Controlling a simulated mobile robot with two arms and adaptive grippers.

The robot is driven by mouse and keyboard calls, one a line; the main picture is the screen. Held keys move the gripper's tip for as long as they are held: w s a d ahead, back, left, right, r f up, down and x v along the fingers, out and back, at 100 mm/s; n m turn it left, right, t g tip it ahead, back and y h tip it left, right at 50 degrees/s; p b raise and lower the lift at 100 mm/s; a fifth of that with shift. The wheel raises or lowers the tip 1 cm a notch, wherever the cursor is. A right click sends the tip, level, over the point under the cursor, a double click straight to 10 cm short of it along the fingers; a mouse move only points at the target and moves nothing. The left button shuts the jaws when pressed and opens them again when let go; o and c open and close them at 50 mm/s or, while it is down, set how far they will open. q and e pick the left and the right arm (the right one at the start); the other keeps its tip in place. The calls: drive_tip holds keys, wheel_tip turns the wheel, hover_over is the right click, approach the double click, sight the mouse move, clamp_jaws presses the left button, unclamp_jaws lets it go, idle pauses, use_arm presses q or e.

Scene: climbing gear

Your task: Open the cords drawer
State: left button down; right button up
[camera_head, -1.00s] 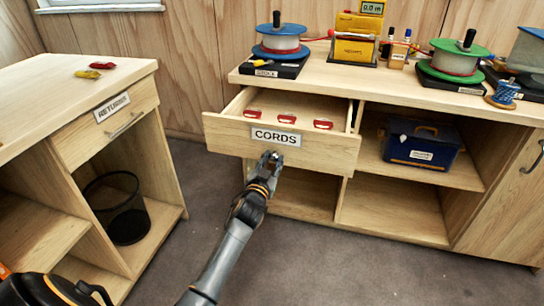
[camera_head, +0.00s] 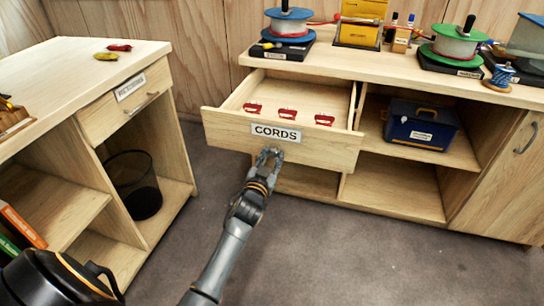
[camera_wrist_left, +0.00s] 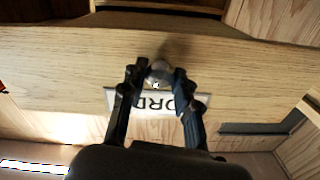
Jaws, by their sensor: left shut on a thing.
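The cords drawer (camera_head: 222,127), of pale wood with a white "CORDS" label (camera_head: 277,132), stands pulled out of the bench at the centre of the head view. Several red items (camera_head: 288,111) lie in a row inside it. My left gripper (camera_head: 268,155) is at the drawer front just below the label. In the left wrist view its fingers (camera_wrist_left: 159,82) are closed around a small round metal handle (camera_wrist_left: 160,70) on the drawer front, partly covering the label. My right gripper is not in view.
A second cabinet (camera_head: 90,60) with a "RETURNS" drawer (camera_head: 128,103) stands at the left, a dark wire bin (camera_head: 135,185) in its lower opening. A blue box (camera_head: 420,123) sits on the bench shelf. The floor (camera_head: 370,255) in front is clear.

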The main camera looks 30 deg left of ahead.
use_arm(q)
drive_tip(key=c, duration=1)
unclamp_jaws()
drive_tip(key=shift+s, duration=0.25)
drive_tip(key=v, duration=1.1)
drive_tip(key=shift+s, duration=0.25)
